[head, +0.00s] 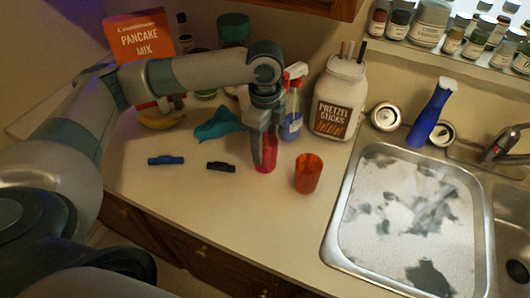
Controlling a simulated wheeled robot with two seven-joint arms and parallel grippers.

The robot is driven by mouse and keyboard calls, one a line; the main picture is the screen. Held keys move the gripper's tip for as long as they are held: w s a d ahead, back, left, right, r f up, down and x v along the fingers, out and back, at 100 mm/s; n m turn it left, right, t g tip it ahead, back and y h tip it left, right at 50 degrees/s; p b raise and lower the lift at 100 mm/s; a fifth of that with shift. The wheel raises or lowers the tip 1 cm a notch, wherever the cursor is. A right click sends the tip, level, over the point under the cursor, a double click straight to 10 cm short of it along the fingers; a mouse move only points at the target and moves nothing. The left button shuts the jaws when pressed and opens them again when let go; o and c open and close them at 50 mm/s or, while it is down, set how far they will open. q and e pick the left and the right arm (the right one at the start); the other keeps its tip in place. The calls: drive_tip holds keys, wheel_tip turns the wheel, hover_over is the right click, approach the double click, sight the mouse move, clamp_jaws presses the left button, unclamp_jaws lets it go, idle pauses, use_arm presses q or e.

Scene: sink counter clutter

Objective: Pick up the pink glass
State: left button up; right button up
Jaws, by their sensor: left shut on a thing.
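The pink glass (271,150), a deep pinkish red, stands on the counter near the middle of the head view. My left gripper (264,158) reaches down over it from above and is shut on it. The fingers hide part of the glass. The glass looks upright, and its base is at or very near the counter; I cannot tell if it is lifted. My right gripper is not in view.
An orange glass (308,173) stands close on the right. A spray bottle (292,122) and a pretzel jar (339,98) stand behind. A teal cloth (218,124), a black marker (221,166) and a blue one (166,160) lie left. The sink (345,225) is right. The front counter is clear.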

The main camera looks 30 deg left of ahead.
use_arm(q)
wheel_tip(320, 180, up, 7)
drive_tip(key=b, duration=0.1)
drive_tip(key=shift+f, duration=0.15)
idle(2.1)
drive_tip(key=s+d+f+n+b, duration=0.1)
drive_tip(key=s+d+f+n, duration=0.1)
drive_tip(key=n, duration=0.7)
drive_tip(key=s+d+f+n+b, duration=0.2)
drive_tip(key=s+f+n, duration=0.3)
drive_tip(key=n, duration=0.4)
drive_tip(key=shift+s+d+f, duration=0.2)
drive_tip(key=shift+d+f, duration=0.3)
drive_tip(key=shift+d, duration=0.05)
drive_tip(key=shift+w, duration=0.1)
